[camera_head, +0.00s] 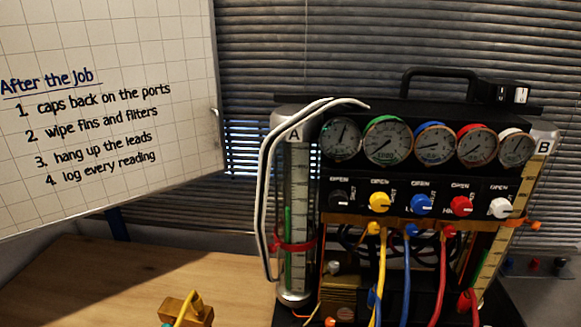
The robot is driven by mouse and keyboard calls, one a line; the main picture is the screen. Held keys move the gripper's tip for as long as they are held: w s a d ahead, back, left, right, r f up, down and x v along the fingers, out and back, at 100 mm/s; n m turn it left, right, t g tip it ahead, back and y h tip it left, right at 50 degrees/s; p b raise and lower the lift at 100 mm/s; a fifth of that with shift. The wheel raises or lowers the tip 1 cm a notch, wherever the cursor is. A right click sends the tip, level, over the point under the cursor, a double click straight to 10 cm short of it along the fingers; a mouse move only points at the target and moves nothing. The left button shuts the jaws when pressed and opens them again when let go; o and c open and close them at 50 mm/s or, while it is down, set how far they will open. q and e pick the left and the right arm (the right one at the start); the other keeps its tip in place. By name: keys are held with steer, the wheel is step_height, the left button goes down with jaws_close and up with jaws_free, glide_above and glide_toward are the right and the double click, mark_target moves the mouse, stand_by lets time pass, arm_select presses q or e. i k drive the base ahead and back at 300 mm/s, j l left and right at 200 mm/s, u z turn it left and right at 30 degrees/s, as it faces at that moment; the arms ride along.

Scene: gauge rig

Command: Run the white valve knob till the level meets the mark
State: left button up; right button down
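The white valve knob (499,208) is at the right end of a row of knobs on the rig's front panel, below an "OPEN / SHUT" label. Clear tube A (297,190) stands at the rig's left, with a green column inside and a red band (293,246) around it. Tube B (520,195) leans at the right with a yellowish scale. Green shows low in tube B, and a red fitting (467,300) sits near its bottom. An orange knob (535,225) sticks out on its right. I cannot tell which feature is the mark. Neither gripper is in view.
Black, yellow (379,202), blue (421,204) and red (461,206) knobs share the panel under several dials. Coloured hoses hang in front. A whiteboard (110,110) fills the upper left. The wooden bench (110,285) is mostly clear, with a brass block (185,312) at its front.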

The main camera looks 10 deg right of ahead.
mark_target(500, 207)
steer(key=z, duration=1.6)
